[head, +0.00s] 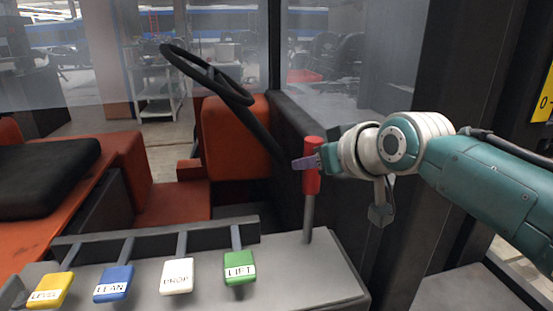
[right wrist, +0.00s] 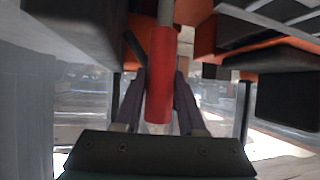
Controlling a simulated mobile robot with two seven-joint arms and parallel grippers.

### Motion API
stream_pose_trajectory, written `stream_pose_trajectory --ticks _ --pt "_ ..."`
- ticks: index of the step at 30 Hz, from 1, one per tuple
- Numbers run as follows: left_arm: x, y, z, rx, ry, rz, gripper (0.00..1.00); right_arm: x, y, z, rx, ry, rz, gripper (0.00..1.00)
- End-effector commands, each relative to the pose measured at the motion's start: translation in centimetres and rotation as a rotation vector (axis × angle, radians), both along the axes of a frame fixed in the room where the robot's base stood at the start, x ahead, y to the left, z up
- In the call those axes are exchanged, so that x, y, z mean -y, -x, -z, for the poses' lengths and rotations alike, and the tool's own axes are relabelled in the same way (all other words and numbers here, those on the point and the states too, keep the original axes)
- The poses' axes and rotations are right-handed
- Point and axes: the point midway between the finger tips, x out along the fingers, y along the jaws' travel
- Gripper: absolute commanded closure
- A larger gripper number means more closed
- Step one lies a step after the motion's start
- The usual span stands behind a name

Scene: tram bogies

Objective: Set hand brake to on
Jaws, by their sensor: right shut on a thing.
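The hand brake is a lever with a red grip (head: 312,165) on a grey metal shaft (head: 308,215). It stands nearly upright at the right end of the grey console (head: 300,275). My right gripper (head: 308,163) comes from the right and is shut on the red grip. In the right wrist view the red grip (right wrist: 160,90) lies between the two purple fingers of my right gripper (right wrist: 159,95). My left gripper is not in view.
Yellow (head: 50,290), blue (head: 114,283), white (head: 177,276) and green (head: 240,268) labelled levers line the console. A black steering wheel (head: 205,75) and an orange seat (head: 235,135) stand behind. A dark cab pillar (head: 430,95) rises behind my right arm.

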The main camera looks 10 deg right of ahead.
Motion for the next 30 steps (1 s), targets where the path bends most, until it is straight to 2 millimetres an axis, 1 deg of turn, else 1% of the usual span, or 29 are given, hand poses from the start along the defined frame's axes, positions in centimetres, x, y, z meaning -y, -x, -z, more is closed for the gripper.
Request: stream_pose_trajectory --ticks 9,10,17,18,26,30 --pt "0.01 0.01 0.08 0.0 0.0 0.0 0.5 0.15 0.05 0.32 -0.007 0.003 0.003 1.0" --pt "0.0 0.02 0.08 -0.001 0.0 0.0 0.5 0.16 0.05 0.32 -0.007 0.003 0.003 0.58" --pt "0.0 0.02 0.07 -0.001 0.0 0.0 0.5 0.11 0.04 0.24 -0.006 0.002 0.002 0.33" --pt "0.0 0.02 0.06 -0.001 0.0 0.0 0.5 0.11 0.04 0.23 -0.006 0.002 0.002 0.31" --pt "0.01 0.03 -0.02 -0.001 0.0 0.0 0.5 0.1 0.11 0.11 -0.005 0.002 0.001 0.31" --pt "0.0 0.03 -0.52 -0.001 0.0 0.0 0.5 0.23 0.76 -0.42 -0.004 0.001 0.0 0.31"
